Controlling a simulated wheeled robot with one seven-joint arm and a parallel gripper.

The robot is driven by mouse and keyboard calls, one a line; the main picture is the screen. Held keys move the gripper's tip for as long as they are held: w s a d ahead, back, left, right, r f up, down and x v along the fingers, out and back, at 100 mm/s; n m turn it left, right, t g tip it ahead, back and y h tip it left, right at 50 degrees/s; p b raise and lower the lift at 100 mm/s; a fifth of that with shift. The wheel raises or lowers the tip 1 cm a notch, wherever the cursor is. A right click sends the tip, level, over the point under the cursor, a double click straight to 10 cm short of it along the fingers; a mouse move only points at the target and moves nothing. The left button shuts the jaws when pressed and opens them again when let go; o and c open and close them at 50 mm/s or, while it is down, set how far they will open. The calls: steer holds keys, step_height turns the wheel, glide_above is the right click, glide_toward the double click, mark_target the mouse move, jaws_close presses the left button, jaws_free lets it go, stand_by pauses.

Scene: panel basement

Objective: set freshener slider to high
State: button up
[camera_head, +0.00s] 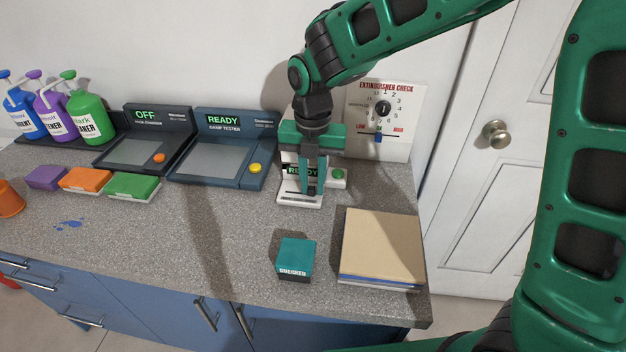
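A white wall panel (362,105) headed "EXTINGUISHER CHECK" leans at the back right of the counter. It has a round black dial (383,108) and, below it, a slider track marked LOW at left and HIGH at right. The blue slider knob (377,138) stands near the middle of the track. I see no legible "freshener" label on it. My gripper (312,190) points down in front of a white device with a READY display, to the left of and apart from the slider. Its fingers partly hide that device, and their gap is unclear.
The white device (288,197) has a green button (338,174). Two dark consoles, OFF (146,140) and READY (222,150), stand left of it. A teal box (295,258) and a stack of books (382,245) lie in front. A door (485,190) is at right.

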mark_target(314, 187)
steer(key=shift+o, duration=1.3)
steer(key=shift+d, duration=0.15)
steer(key=shift+r, duration=0.15)
step_height(314, 187, up, 10)
steer(key=shift+r, duration=0.2)
steer(key=shift+w, duration=0.1)
